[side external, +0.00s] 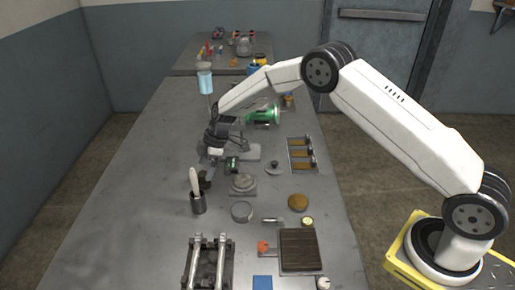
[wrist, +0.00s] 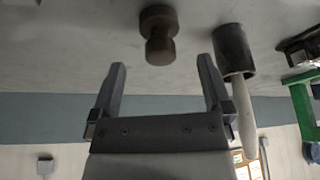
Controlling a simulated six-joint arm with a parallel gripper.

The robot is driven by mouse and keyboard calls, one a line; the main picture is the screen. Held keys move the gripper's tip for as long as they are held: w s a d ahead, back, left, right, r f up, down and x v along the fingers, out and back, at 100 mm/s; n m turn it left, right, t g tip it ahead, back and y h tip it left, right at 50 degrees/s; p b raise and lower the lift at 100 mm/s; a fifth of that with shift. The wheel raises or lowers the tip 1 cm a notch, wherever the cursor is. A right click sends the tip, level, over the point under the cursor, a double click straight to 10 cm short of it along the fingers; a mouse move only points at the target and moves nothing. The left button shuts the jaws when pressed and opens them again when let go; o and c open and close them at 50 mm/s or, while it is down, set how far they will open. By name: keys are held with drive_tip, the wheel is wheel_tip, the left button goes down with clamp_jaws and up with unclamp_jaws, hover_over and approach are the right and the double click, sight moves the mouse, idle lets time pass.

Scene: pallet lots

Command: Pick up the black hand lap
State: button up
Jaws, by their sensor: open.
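A dark, knob-shaped piece, which looks like the black hand lap (wrist: 158,35), stands on the bench ahead of my fingers in the wrist view. In the side view it is a small dark shape (side external: 205,180) partly hidden behind a cup. My gripper (wrist: 161,66) is open and empty, with the dark piece beyond the gap between its fingertips and not touching them. In the side view my gripper (side external: 214,152) is low over the bench, just behind the dark piece.
A dark cup (side external: 198,204) with a white-handled tool (side external: 194,180) stands close beside the dark piece; the cup also shows right of my fingers (wrist: 233,48). The bench's left side is clear.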

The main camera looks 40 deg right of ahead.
sight(205, 172)
drive_tip(key=shift+x, duration=2.55)
drive_tip(key=shift+d, duration=0.15)
drive_tip(key=shift+c, duration=0.2)
clamp_jaws()
